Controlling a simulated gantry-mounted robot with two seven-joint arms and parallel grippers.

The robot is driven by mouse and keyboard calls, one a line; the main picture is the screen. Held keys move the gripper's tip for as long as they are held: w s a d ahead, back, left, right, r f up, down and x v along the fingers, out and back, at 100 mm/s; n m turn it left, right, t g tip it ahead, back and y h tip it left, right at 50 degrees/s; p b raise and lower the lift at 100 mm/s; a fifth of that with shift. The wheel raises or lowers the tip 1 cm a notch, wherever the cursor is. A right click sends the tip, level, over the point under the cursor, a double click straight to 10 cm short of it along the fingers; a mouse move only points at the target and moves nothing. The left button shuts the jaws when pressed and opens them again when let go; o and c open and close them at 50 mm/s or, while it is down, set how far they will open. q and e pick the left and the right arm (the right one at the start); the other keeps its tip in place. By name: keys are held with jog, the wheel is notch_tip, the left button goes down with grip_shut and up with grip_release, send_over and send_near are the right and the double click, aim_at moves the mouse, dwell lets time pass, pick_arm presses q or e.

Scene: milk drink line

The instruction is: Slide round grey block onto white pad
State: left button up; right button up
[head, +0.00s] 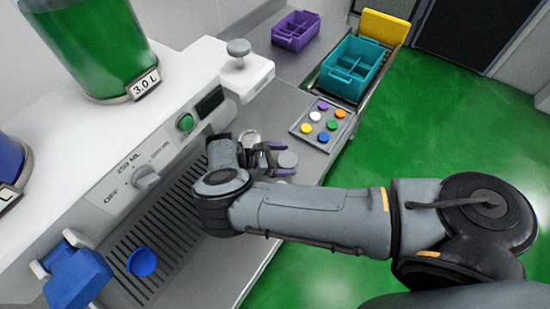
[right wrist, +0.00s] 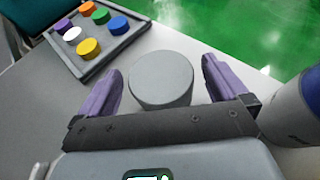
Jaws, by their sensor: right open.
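The round grey block (head: 288,159) stands on the grey counter in front of the machine. In the right wrist view the block (right wrist: 161,78) sits upright between the two purple fingers of my right gripper (right wrist: 160,70). The fingers are open, with a gap on each side of the block. In the head view my right gripper (head: 279,159) is low over the counter, partly hidden by its own wrist. I cannot make out a white pad in either view. My left gripper is not in view.
A grey tray with several coloured discs (head: 310,138) lies just beyond the block. A teal crate (head: 345,82) and a purple crate (head: 285,39) stand farther back. A white cylinder (right wrist: 303,105) is close on the right in the wrist view. The counter edge drops to green floor.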

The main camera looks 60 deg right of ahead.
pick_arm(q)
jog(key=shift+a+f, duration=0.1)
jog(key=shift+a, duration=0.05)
pick_arm(e)
jog(key=shift+x, duration=1.4)
jog(key=shift+c, duration=0.5)
